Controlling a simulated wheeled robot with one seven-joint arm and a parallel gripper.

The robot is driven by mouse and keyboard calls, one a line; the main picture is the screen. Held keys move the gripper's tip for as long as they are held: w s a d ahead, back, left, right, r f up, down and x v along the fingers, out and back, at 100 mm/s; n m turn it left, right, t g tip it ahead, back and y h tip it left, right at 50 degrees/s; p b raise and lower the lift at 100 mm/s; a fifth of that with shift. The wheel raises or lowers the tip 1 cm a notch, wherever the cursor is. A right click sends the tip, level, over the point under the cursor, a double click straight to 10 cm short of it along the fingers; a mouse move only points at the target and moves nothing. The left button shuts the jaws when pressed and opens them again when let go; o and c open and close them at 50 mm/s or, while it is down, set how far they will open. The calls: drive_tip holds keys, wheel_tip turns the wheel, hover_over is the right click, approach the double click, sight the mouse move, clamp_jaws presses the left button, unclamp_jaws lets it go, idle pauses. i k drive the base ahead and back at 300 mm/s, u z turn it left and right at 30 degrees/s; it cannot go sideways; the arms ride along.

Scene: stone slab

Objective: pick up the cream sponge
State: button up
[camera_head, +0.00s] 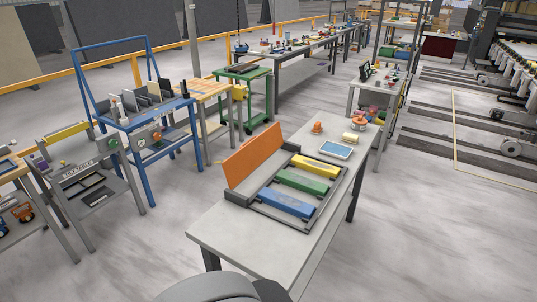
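A small pale yellow block (350,136), which looks like the cream sponge, lies near the far end of the grey table in front of me. It is small in the picture, so its details are hard to tell. It lies just beyond a white-rimmed tray with a blue face (335,150), close to an orange and yellow round item (358,121). Grey and dark parts of my own body show at the bottom edge. My gripper's fingers are not in view.
On the grey table (235,239), a dark rack holds blue (287,202), green (302,182) and yellow (316,166) bars beside an upright orange panel (254,155). An orange item (317,128) stands at the far left end. Floor right of the table is open.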

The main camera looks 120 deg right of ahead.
sight(347, 136)
drive_tip(key=z, duration=1.7)
drive_tip(key=i, duration=2.65)
drive_tip(key=z, duration=3.85)
drive_tip(key=i, duration=1)
drive_tip(key=u, duration=0.05)
